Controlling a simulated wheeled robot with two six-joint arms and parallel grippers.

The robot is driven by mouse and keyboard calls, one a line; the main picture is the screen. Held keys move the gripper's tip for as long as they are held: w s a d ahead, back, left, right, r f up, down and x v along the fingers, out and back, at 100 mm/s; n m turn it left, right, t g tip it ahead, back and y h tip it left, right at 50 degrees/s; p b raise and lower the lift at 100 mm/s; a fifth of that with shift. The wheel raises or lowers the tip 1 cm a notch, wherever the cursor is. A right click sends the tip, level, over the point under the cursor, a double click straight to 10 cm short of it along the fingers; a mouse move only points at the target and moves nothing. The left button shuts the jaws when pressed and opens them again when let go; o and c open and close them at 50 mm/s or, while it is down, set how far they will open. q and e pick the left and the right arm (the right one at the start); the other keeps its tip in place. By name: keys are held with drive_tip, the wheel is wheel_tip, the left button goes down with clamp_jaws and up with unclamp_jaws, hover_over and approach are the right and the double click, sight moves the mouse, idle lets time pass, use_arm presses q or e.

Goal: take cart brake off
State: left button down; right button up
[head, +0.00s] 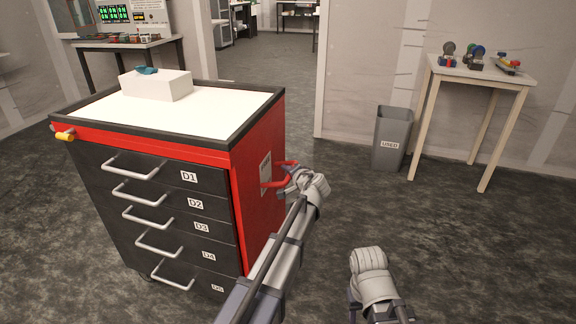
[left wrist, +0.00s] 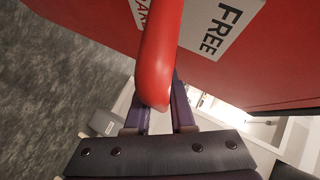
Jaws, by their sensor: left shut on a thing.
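The cart (head: 246,190) is a red and black drawer cart with a white top. A red brake lever (head: 278,174) sticks out of its right side, beside a white label (head: 265,173). In the left wrist view, the red lever (left wrist: 160,62) runs down between my left fingers. My left gripper (head: 290,186) is shut on the lever; it also shows in the left wrist view (left wrist: 160,118). The label there reads FREE (left wrist: 229,25), with part of another word left of the lever. Part of my right arm shows at lower middle, but its gripper is not visible.
A white box (head: 155,86) with a blue item stands on the cart. A yellow-tipped part (head: 64,136) sticks out at the cart's left corner. A grey bin (head: 391,139) and a small table (head: 481,72) stand by the right wall. The floor right of the cart is clear.

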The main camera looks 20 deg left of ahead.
use_arm(q)
drive_tip(key=shift+a+r, duration=0.2)
drive_tip(key=shift+r, duration=0.25)
idle(0.4)
drive_tip(key=c, duration=0.8)
unclamp_jaws()
drive_tip(key=shift+o, duration=0.2)
drive_tip(key=p+v, duration=0.3)
drive_tip(key=v, duration=0.4)
drive_tip(key=shift+s+d, duration=0.2)
drive_tip(key=shift+s, duration=0.15)
drive_tip(key=shift+r, duration=0.1)
